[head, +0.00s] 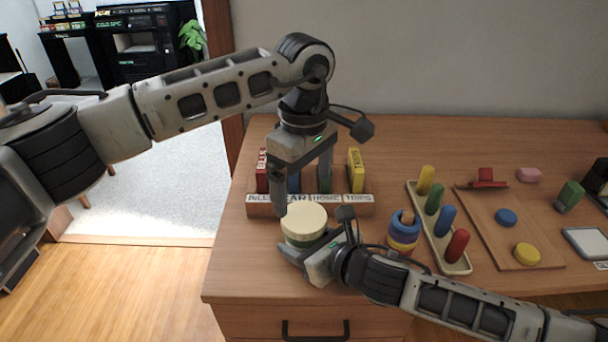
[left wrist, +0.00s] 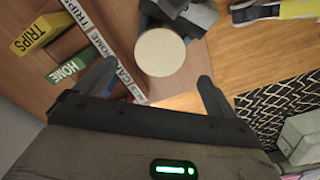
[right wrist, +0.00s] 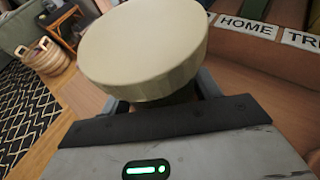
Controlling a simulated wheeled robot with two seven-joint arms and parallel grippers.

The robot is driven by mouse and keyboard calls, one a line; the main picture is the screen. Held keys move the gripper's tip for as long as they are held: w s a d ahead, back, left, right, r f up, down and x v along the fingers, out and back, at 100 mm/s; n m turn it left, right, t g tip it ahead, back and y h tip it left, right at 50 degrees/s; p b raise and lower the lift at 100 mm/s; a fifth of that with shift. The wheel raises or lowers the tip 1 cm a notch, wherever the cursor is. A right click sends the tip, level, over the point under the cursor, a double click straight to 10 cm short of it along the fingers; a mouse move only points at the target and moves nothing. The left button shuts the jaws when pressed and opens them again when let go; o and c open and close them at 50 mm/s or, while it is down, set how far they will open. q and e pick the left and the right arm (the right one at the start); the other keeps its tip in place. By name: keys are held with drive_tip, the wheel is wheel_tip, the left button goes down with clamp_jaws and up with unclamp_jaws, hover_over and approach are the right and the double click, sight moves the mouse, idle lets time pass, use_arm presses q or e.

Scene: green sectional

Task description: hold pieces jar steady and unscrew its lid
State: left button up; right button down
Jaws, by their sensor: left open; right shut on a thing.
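The pieces jar (head: 304,241) stands on the wooden cabinet top, with its wide cream lid (head: 303,217) on it. The lid fills much of the right wrist view (right wrist: 143,45) and shows as a round disc in the left wrist view (left wrist: 160,52). My right gripper (head: 300,262) is shut on the jar's body below the lid; the lid hides most of the body. My left gripper (head: 303,192) is open and empty, pointing down above and behind the lid. Its fingers are apart from the lid, with the lid beyond them in the left wrist view.
A labelled wooden rack (head: 335,207) with upright coloured blocks stands just behind the jar, close to my left fingers. A ring stacker (head: 403,235), a peg tray (head: 459,262) and a shape board (head: 530,257) lie to the right. The cabinet's left edge is near.

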sight(304, 216)
use_arm(q)
drive_tip(key=m, duration=0.2)
drive_tip(key=r+m, duration=0.1)
drive_tip(key=m, duration=0.2)
drive_tip(key=shift+m, duration=0.3)
drive_tip(key=shift+f, duration=0.1)
wheel_tip(304, 216, down, 8)
drive_tip(key=shift+r, duration=0.2)
drive_tip(key=shift+c, duration=0.3)
